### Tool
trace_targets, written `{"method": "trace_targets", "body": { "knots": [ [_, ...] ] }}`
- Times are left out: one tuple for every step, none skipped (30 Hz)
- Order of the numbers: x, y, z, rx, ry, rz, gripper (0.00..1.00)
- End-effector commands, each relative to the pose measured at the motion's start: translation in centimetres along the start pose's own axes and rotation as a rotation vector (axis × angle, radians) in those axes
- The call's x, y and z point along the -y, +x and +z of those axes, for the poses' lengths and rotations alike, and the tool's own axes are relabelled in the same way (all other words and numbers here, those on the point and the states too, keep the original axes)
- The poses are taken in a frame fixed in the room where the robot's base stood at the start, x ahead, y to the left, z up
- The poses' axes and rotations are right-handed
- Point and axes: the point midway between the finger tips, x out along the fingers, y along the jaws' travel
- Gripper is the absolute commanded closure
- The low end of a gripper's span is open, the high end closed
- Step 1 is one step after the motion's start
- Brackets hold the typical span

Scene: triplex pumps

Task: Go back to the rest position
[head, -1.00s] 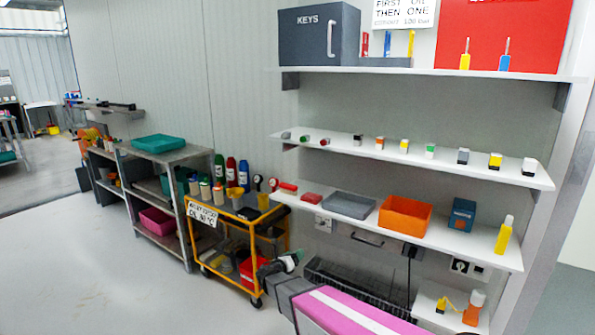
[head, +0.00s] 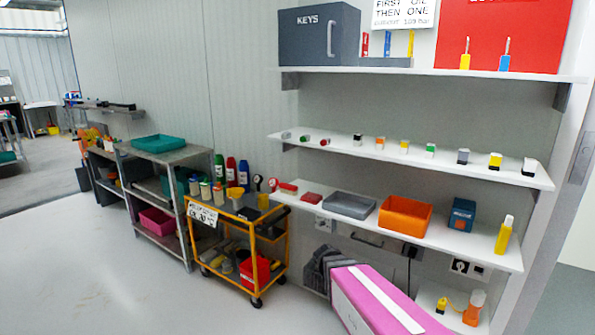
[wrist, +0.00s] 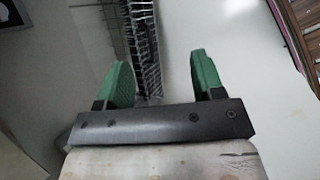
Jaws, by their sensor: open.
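My gripper (wrist: 158,80) shows in the wrist view with its two green fingers apart and nothing between them. Beyond the fingers are pale floor and a dark ribbed strip. In the head view my pink and white arm reaches in from the bottom right, below the shelves. Its dark grey end is folded near the wall under the lowest long shelf, and the gripper fingers cannot be seen there.
White shelves (head: 465,245) on the right hold an orange bin (head: 405,217), a grey tray (head: 349,206) and small coloured blocks. A yellow cart (head: 243,213) with bottles stands left of my arm. A grey rack (head: 165,155) is further left. The floor (head: 90,265) at left is clear.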

Motion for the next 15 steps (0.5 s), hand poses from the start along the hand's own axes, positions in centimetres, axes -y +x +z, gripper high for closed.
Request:
{"method": "trace_targets", "body": {
  "knots": [
    [0.9, -0.3, 1.8, -0.03, 0.133, -0.076, 0.38],
    [1.4, -0.4, 2.5, -0.047, 0.216, -0.124, 0.38],
    [2.0, -0.7, 3.2, -0.068, 0.324, -0.188, 0.38],
    [2.4, -0.9, 3.7, -0.081, 0.4, -0.235, 0.38],
    [2.8, -1.1, 4.1, -0.091, 0.474, -0.28, 0.38],
    [3.2, -1.5, 4.6, -0.102, 0.564, -0.338, 0.38],
    [3.5, -1.7, 4.9, -0.11, 0.627, -0.379, 0.38],
    [3.8, -2.0, 5.2, -0.115, 0.682, -0.416, 0.38],
    [4.1, -2.3, 5.5, -0.121, 0.747, -0.46, 0.38],
    [4.2, -2.6, 5.6, -0.125, 0.79, -0.489, 0.38],
    [4.4, -2.8, 5.7, -0.127, 0.826, -0.514, 0.38],
    [4.5, -3.0, 5.8, -0.129, 0.865, -0.542, 0.38],
    [4.6, -3.2, 5.9, -0.13, 0.887, -0.558, 0.38],
    [4.6, -3.3, 5.9, -0.131, 0.905, -0.571, 0.38],
    [4.7, -3.4, 6.0, -0.131, 0.921, -0.584, 0.38]
  ]
}}
